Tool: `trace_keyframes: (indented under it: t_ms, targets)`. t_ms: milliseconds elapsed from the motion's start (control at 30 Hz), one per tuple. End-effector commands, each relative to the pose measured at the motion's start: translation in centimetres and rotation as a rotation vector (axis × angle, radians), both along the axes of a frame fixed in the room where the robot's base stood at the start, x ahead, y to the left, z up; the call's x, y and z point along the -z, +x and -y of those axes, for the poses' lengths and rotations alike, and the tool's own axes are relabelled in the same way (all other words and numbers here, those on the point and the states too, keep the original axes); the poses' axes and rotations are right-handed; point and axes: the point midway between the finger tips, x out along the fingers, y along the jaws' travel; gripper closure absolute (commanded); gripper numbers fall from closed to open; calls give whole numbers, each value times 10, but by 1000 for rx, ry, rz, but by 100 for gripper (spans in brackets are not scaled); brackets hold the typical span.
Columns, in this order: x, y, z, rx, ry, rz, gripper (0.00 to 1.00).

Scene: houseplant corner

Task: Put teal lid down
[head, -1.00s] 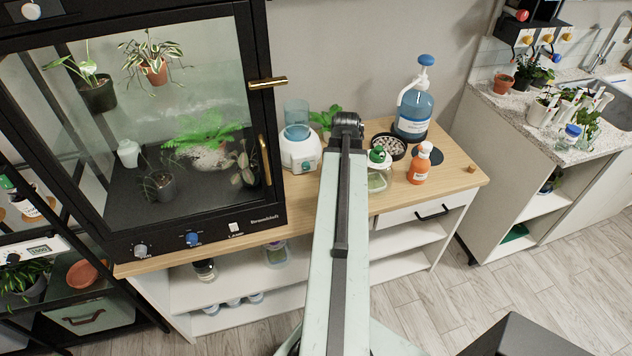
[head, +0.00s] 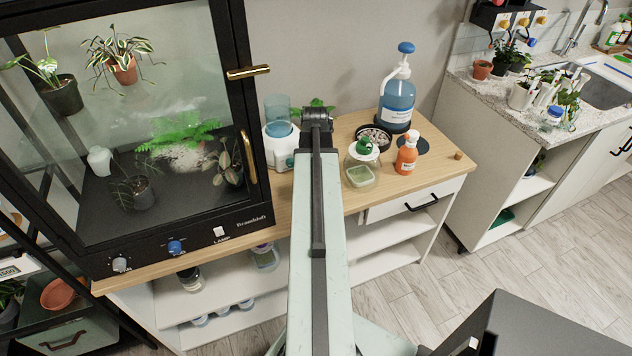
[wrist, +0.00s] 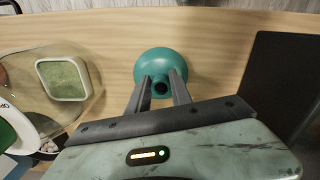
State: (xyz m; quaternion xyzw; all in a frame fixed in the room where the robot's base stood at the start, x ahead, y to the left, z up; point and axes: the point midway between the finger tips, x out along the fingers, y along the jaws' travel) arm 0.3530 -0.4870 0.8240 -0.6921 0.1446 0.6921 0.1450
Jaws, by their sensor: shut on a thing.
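The teal lid (wrist: 158,67) is round with a dark-holed knob toward me. In the wrist view it sits between the two fingers of my gripper (wrist: 160,86), which is shut on it. The lid is over the wooden tabletop (wrist: 225,60); I cannot tell whether it touches the wood. In the head view my own arm hides both gripper and lid. The same tabletop (head: 420,178) shows there to the right of my arm.
A white device (head: 281,150) and the black glass cabinet (head: 245,120) are left. Bare wood surrounds the lid.

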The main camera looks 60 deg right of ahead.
Motion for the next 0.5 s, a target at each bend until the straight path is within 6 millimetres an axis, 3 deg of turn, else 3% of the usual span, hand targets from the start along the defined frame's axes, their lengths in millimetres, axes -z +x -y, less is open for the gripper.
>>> trace_keyframes:
  t_ms: [67, 100, 167, 500]
  targets:
    - [4, 0, 0, -1, 0, 0, 100]
    - [3, 0, 0, -1, 0, 0, 66]
    - [2, 0, 0, -1, 0, 0, 53]
    - [1, 1, 0, -1, 0, 0, 53]
